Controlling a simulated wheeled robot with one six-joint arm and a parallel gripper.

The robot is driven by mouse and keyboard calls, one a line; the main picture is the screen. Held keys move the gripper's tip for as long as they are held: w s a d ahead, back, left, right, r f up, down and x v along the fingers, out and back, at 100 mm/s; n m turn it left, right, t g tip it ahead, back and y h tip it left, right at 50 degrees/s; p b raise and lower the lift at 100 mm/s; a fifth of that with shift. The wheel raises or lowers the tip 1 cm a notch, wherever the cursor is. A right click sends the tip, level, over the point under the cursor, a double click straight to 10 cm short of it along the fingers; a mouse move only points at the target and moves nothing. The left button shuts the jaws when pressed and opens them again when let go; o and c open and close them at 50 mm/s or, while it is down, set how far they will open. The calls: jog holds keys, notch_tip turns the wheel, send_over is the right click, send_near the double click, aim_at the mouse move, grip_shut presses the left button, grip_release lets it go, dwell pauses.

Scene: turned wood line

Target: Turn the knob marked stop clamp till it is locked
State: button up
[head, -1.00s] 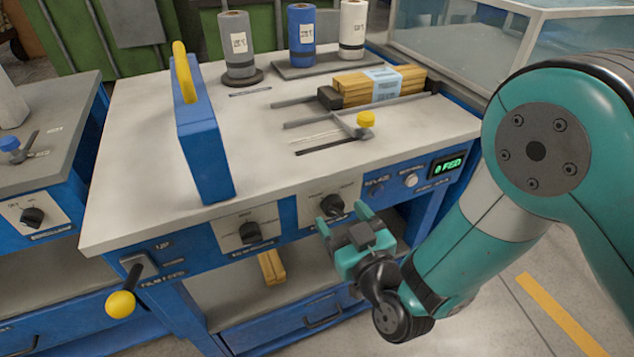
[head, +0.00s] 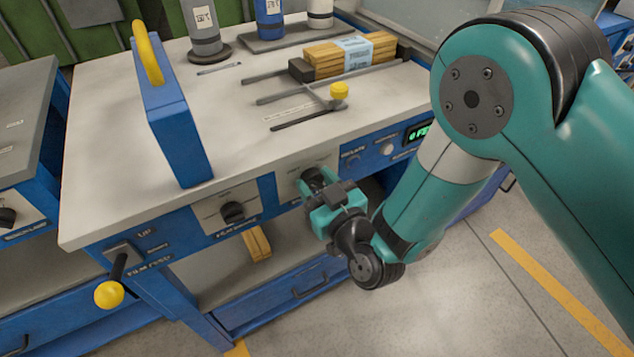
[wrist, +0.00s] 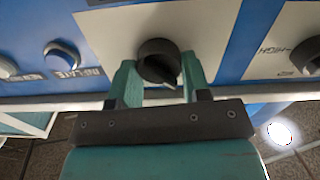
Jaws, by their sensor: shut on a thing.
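A black rotary knob (head: 312,175) sits on a pale plate (head: 293,190) on the blue front panel of the bench. My gripper (head: 318,188) is at this knob and covers part of it in the head view. In the wrist view, the knob (wrist: 158,62) lies between the two teal fingers of my gripper (wrist: 156,85), which is shut on it. The knob's pointer end is towards the lower right in that view. Its label is hidden or too small to read, so I cannot confirm the stop clamp marking.
A second black knob (head: 232,212) is left of it on another pale plate. A lever with a yellow ball (head: 109,294) sticks out at the panel's left. A small yellow knob (head: 339,90) stands by a slot in the bench top. A green-lit display (head: 419,132) is at the right.

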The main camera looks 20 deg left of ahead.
jog(key=shift+m, duration=0.3)
jog(key=m+b, duration=0.1)
jog(key=m, duration=0.1)
jog(key=m+b, duration=0.1)
jog(key=shift+w+d+f+m, duration=0.1)
jog(key=shift+f+m, duration=0.05)
jog(key=shift+m, duration=0.25)
jog(key=m+b, duration=0.2)
jog(key=m, duration=0.2)
jog(key=shift+m, duration=0.3)
jog(key=m+b, duration=0.2)
jog(key=m, duration=0.2)
jog(key=shift+w, duration=0.1)
jog(key=m+b, duration=0.1)
jog(key=m, duration=0.3)
jog(key=shift+d+m, duration=0.1)
jog(key=shift+m, duration=0.2)
jog(key=o, duration=0.9)
